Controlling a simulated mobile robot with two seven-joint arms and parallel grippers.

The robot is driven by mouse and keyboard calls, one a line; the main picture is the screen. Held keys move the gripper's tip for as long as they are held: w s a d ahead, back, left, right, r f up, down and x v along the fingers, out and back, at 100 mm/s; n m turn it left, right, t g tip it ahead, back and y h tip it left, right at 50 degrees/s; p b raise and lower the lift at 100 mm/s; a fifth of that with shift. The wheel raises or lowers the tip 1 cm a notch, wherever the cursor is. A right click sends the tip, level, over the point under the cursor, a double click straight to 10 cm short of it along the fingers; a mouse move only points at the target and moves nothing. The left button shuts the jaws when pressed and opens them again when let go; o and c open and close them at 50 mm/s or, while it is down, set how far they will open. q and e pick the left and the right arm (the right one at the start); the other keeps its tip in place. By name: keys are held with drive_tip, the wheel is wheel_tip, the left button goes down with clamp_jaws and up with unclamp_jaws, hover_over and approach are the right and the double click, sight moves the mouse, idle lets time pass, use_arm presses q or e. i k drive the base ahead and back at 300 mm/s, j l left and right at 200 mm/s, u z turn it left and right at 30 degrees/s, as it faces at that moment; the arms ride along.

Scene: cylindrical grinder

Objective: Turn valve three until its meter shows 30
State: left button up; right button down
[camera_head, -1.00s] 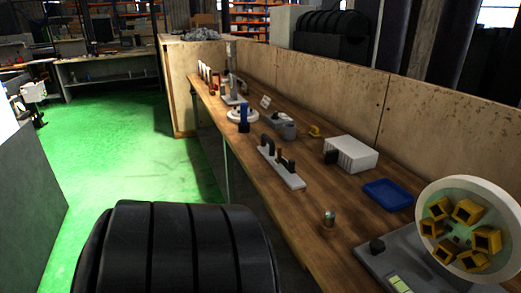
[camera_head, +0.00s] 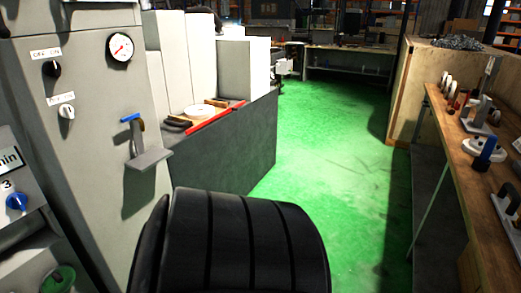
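A blue knob (camera_head: 17,201) sits at the left edge, just below a label with the digit 3. Above it is a panel (camera_head: 10,158) that shows only the letters "min"; the rest is cut off, so I cannot read a number. A round white gauge (camera_head: 120,47) with a red needle is on the grey machine cabinet; its numbers are too small to read. Neither of my grippers is in view.
The grey cabinet (camera_head: 95,130) carries two small switches (camera_head: 53,69) and a bracket (camera_head: 150,158). A green knob (camera_head: 58,278) is at the lower left. A wooden workbench (camera_head: 460,165) with tools stands at the right. The green floor (camera_head: 330,160) between is clear.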

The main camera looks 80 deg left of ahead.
sight(17, 200)
drive_tip(key=u, duration=4.35)
